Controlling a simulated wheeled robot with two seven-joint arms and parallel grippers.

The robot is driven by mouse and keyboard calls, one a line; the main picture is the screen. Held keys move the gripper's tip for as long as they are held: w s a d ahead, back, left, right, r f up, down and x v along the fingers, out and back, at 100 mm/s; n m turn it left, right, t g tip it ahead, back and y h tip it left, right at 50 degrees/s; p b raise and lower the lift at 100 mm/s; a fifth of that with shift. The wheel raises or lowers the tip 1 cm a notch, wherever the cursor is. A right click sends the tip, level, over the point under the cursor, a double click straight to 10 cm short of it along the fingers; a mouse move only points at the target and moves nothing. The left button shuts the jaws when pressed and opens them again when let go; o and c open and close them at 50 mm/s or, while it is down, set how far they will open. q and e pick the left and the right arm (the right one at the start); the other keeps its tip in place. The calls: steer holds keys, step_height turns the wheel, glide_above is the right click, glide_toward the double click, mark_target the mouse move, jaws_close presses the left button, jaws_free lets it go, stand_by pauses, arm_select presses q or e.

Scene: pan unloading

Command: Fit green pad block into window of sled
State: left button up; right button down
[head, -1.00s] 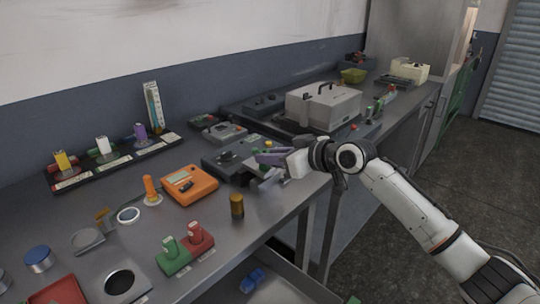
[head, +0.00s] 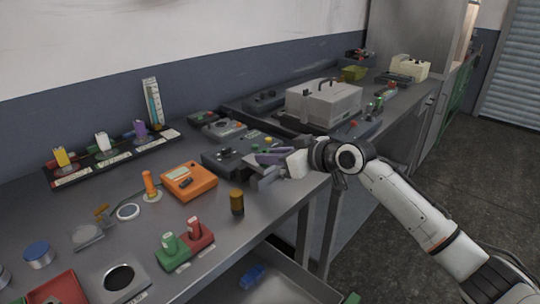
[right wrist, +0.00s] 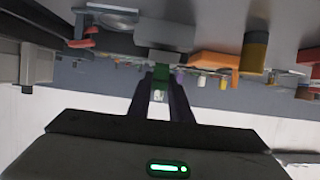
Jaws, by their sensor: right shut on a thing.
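My right gripper (head: 262,160) reaches in from the right over the middle of the bench, beside a dark grey device. It is shut on the green pad block (right wrist: 161,74), which shows between the two dark fingers in the right wrist view. In the head view the block is hidden by the fingers. A grey metal piece (head: 264,178), perhaps the sled, lies just below the fingers near the bench's front edge. A grey metal part (right wrist: 172,36) also shows close beyond the block in the right wrist view. The sled's window cannot be made out. My left gripper is out of view.
The dark grey device (head: 225,155) stands left of the gripper. An orange box (head: 189,183), an amber cylinder (head: 237,203) and a red-green block with knobs (head: 185,247) stand further left. A large grey case (head: 323,102) stands behind. An open drawer (head: 285,272) is below the front edge.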

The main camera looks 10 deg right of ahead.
steer(key=c, duration=1.5)
jaws_free()
steer(key=shift+c, duration=0.2)
steer(key=shift+f, duration=0.1)
steer(key=v, duration=1)
steer(key=shift+s+b, duration=0.15)
steer(key=shift+b, duration=0.25)
